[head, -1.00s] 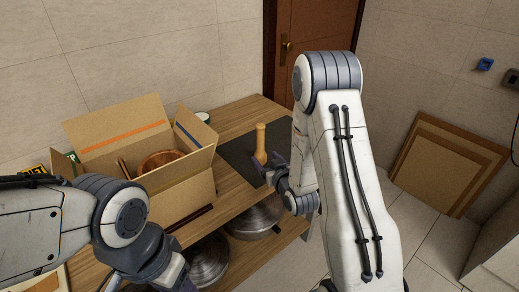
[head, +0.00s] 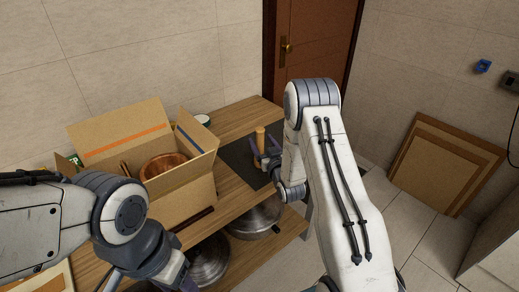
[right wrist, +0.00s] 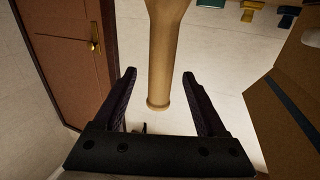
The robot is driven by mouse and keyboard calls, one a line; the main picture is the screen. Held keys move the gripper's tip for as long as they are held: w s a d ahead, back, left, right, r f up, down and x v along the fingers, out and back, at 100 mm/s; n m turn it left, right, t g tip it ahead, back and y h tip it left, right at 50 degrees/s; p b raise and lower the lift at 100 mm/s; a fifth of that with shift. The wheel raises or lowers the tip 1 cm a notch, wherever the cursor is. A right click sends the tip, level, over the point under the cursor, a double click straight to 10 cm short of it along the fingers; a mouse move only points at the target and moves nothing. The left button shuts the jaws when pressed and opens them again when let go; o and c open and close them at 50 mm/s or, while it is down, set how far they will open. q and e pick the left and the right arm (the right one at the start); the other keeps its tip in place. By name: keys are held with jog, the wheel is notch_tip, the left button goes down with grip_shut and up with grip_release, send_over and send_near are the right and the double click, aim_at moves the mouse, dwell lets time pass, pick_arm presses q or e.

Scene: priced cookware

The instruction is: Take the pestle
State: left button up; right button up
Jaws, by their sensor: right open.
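The pale wooden pestle (head: 260,139) stands upright on a dark mat (head: 238,155) at the right part of the wooden table. My right gripper (head: 266,157) is open beside it, with its fingers at the pestle's lower part. In the right wrist view the pestle (right wrist: 163,55) reaches down from the top edge between the two open fingertips (right wrist: 159,75), with a gap on each side. My left gripper (head: 180,275) is at the bottom edge, left of centre, partly cut off, and its jaws do not show clearly.
An open cardboard box (head: 185,200) with a copper-coloured pot (head: 163,165) inside stands left of the mat. Metal pots (head: 255,219) are on the shelf below. Flat brown boards (head: 440,165) lean on the right wall. A door (head: 312,45) is behind.

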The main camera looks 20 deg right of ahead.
jog(key=shift+w, duration=0.95)
grip_shut()
dwell(0.7)
